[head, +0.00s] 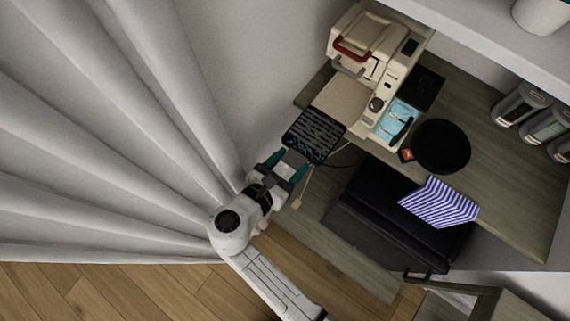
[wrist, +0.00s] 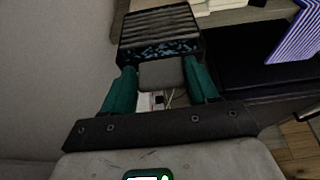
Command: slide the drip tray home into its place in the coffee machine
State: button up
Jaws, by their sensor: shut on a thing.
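The drip tray (head: 315,134) is black and slotted, with a blue-speckled front edge. It also fills the top middle of the wrist view (wrist: 158,26). My gripper (head: 290,164) has teal fingers, shut on the grey tab at the tray's near edge; the tab shows between the fingers in the wrist view (wrist: 161,74). The cream coffee machine (head: 345,101) stands on the counter beyond the tray, with a red handle on top. The tray lies at the machine's near end, outside its body. I cannot tell whether they touch. The tray's opening is not clearly visible.
Right of the machine are a blue tray (head: 398,118), a black round plate (head: 441,146) and a striped cloth (head: 438,203) on the wooden counter (head: 500,190). A black box-like thing (head: 385,215) sits below. White curtains (head: 130,110) hang close on the left.

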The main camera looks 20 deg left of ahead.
aim_at(323, 122)
jog(key=shift+w+d+f, duration=0.15)
jog(key=shift+w+d, duration=0.45)
jog(key=shift+w, duration=1)
jog(key=shift+w+d+f, duration=0.1)
jog(key=shift+w+d, duration=0.45)
jog(key=shift+w, duration=1.05)
jog(key=shift+w+d+f, duration=0.15)
jog(key=shift+w+d, duration=0.45)
jog(key=shift+w, duration=1)
jog(key=shift+w+d, duration=0.25)
jog(key=shift+w, duration=0.45)
jog(key=shift+w+d, duration=0.25)
jog(key=shift+w, duration=0.5)
jog(key=shift+w+d, duration=0.25)
jog(key=shift+w, duration=0.45)
jog(key=shift+w+f, duration=0.1)
jog(key=shift+f, duration=0.2)
jog(key=o, duration=1.5)
jog(key=b+v, duration=0.1)
jog(key=v, duration=1)
